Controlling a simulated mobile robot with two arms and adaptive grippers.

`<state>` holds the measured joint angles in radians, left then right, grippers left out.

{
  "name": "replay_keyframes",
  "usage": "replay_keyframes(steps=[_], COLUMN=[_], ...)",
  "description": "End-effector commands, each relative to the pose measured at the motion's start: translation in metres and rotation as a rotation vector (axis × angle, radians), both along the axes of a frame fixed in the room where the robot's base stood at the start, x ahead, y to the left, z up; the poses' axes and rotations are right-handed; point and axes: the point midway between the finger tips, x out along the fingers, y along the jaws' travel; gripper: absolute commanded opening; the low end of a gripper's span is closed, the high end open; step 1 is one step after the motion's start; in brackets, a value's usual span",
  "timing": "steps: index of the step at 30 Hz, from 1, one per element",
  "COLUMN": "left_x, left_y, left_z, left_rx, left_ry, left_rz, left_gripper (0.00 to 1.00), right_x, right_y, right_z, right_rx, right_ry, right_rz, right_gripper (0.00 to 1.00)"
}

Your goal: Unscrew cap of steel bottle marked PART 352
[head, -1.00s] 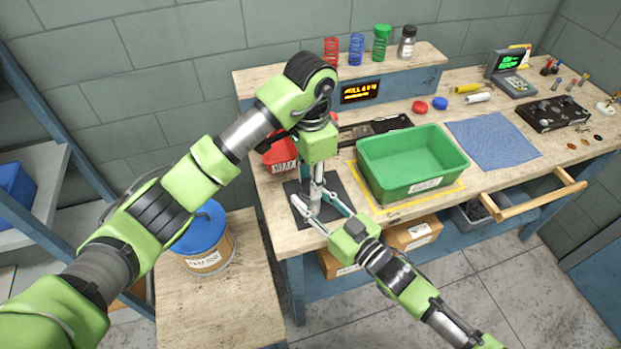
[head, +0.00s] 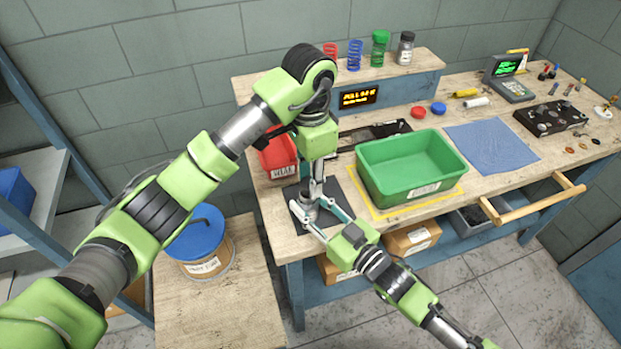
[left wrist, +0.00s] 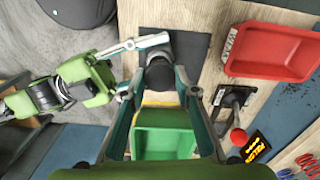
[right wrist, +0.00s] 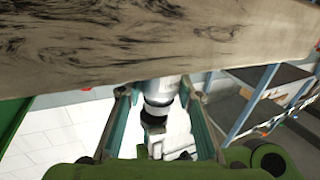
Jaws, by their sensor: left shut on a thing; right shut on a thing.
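The grey steel bottle (head: 309,206) stands over the dark mat at the bench's front left; its PART 352 marking is not readable. My left gripper (head: 317,188) comes down from above and is shut at the bottle's top. In the left wrist view its fingers (left wrist: 165,78) flank the dark cap (left wrist: 161,76). My right gripper (head: 318,214) reaches in from the front and is shut on the bottle's body. The right wrist view shows the pale bottle (right wrist: 162,90) between its fingers, with the dark cap (right wrist: 154,115) beyond. Fingers hide part of the bottle; cap seating is unclear.
The green bin (head: 412,190) stands close on the right, and a red bin (head: 277,158) behind on the left. A blue-lidded drum (head: 200,240) stands on the low table at left. The drawer (head: 530,205) at right is pulled out. A blue cloth (head: 490,147) lies beyond the green bin.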

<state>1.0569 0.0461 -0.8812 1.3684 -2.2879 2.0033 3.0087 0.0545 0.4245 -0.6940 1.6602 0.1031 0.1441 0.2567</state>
Motion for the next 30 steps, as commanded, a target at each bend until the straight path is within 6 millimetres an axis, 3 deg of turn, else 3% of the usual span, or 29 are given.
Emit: replay_keyframes(steps=[11, 30], left_x=[0.003, 0.05], left_y=[-0.001, -0.01], left_z=[-0.001, -0.005], left_rx=[0.004, 0.008], left_ry=[0.005, 0.008], left_rz=[-0.081, -1.036], left_gripper=[0.03, 0.03], right_x=[0.001, 0.002], right_y=[-0.002, -0.003], right_z=[-0.002, -0.001], right_rx=[-0.004, -0.004], right_ry=[0.003, 0.002], right_rz=[-0.004, -0.005], right_gripper=[0.0, 0.0])
